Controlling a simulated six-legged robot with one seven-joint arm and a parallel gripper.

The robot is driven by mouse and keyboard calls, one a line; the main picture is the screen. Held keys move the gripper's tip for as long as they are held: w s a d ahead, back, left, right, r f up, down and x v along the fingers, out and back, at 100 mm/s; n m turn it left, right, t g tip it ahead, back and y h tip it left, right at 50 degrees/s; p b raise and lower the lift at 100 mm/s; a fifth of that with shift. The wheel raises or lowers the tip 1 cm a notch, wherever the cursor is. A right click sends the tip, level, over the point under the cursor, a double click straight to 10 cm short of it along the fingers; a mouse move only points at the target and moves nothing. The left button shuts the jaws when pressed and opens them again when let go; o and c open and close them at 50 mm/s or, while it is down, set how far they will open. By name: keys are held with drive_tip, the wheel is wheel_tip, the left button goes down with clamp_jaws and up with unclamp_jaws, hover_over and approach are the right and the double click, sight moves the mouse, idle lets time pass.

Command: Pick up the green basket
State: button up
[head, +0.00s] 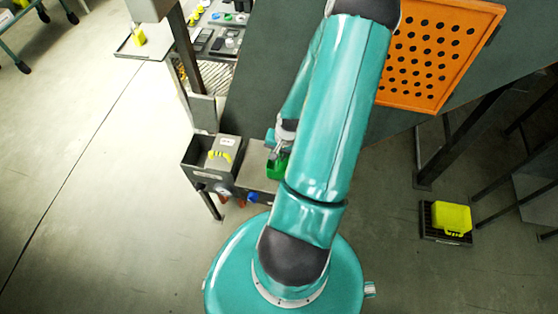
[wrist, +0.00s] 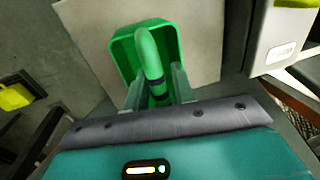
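The green basket (wrist: 125,55) is at the upper middle of the wrist view, with its thick arched handle (wrist: 150,55) rising towards the camera. My gripper (wrist: 157,92) is over the basket, one finger on each side of the handle. The fingers look apart, with gaps between them and the handle. In the head view the basket (head: 277,169) is a small green patch beside my teal arm, which hides much of it. My gripper (head: 279,152) is just above it there, partly hidden.
The basket sits on a light grey surface (wrist: 195,30). A grey metal box (head: 198,163) with a yellow handle-like piece stands close on its left in the head view. A yellow container (head: 452,218) sits on a dark crate at right. An orange perforated panel (head: 440,50) is behind.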

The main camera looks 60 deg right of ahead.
drive_tip(key=shift+f, duration=0.2)
clamp_jaws()
drive_tip(key=shift+r, duration=0.1)
drive_tip(key=shift+r, duration=0.45)
wheel_tip(320, 180, up, 2)
drive_tip(key=shift+r, duration=0.2)
drive_tip(key=s+a+r, duration=0.2)
drive_tip(key=s+r, duration=0.7)
drive_tip(key=s, duration=0.4)
drive_tip(key=shift+s+a+r, duration=0.3)
drive_tip(key=shift+a, duration=0.1)
